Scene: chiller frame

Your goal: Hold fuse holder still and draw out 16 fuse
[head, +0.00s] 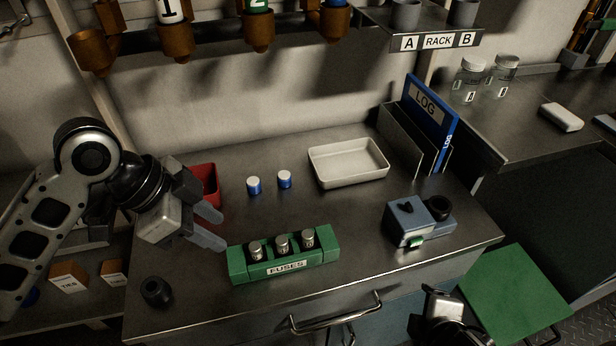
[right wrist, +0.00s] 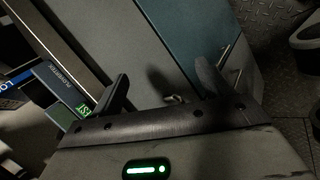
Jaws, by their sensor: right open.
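The green fuse holder (head: 286,269), labelled FUSES, stands near the front of the bench. Three dark fuses with silvery tops stand in it: left (head: 255,251), middle (head: 282,244) and right (head: 308,238). I cannot read a rating on any of them, so I cannot tell which is the 16. My left gripper (head: 215,227) is open and empty, its fingers just beyond the holder's left end; contact is unclear. My right gripper (head: 432,300) is low in front of the bench, right of the holder. Its fingers are apart and empty in the right wrist view (right wrist: 163,90).
A white tray (head: 349,178) and two blue-and-white caps (head: 254,186) lie behind the holder. A red bin (head: 206,183) is behind my left gripper. A blue-grey tester (head: 407,222) stands to the right. A drawer handle (head: 336,316) juts from the bench front.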

